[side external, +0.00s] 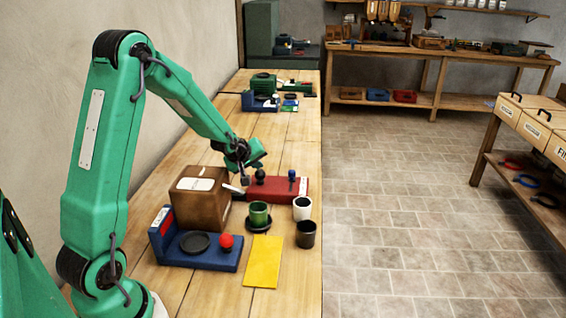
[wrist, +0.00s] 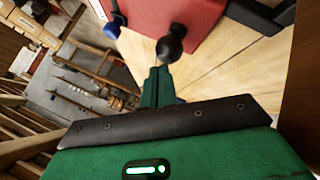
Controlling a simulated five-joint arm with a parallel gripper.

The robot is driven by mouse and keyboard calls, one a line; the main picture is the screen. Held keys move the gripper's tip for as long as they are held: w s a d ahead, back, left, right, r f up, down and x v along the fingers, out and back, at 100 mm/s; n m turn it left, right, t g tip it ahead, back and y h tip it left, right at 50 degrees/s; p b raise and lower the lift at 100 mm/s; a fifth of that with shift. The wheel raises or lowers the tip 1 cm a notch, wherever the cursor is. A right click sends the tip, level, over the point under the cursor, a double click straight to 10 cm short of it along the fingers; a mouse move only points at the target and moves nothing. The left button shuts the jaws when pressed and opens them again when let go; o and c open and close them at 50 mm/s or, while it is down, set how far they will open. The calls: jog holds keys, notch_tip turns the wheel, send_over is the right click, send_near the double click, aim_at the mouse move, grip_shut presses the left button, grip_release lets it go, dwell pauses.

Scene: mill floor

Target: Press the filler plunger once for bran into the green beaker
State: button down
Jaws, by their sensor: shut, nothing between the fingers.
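My gripper (side external: 247,172) is shut and empty, close over the left part of a red unit (side external: 290,186). The unit carries a dark knob (side external: 260,174) and a blue-topped knob (side external: 291,175). In the wrist view my closed fingers (wrist: 158,78) point at a black ball-topped knob (wrist: 172,42) by the red unit (wrist: 170,12); I cannot tell whether they touch. Which knob is the filler plunger is not clear. The green beaker (side external: 259,213) stands upright on a dark saucer (side external: 259,226), in front of the red unit. Its contents are hidden.
A brown labelled box (side external: 200,208) stands left of the beaker. A blue device (side external: 200,257) with a black pan and red knob (side external: 226,241) is in front. A white cup (side external: 302,206), a dark cup (side external: 306,236) and a yellow sheet (side external: 263,262) lie near the table's right edge.

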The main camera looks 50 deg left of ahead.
jog(key=shift+s, duration=0.15)
jog(key=shift+r, duration=2.55)
jog(key=s+d+r+m+g+h, duration=0.1)
jog(key=s+d+r+m+h, duration=0.1)
jog(key=s+d+r+m, duration=0.65)
jog(key=s+d+r+m+g+h, duration=0.1)
jog(key=s+d+m, duration=0.4)
jog(key=s+d, duration=0.8)
jog(key=s, duration=0.4)
jog(key=shift+s+d+r+m+g+h, duration=0.15)
jog(key=shift+d+r+m+g+h, duration=0.2)
jog(key=shift+d+r+g+h, duration=0.05)
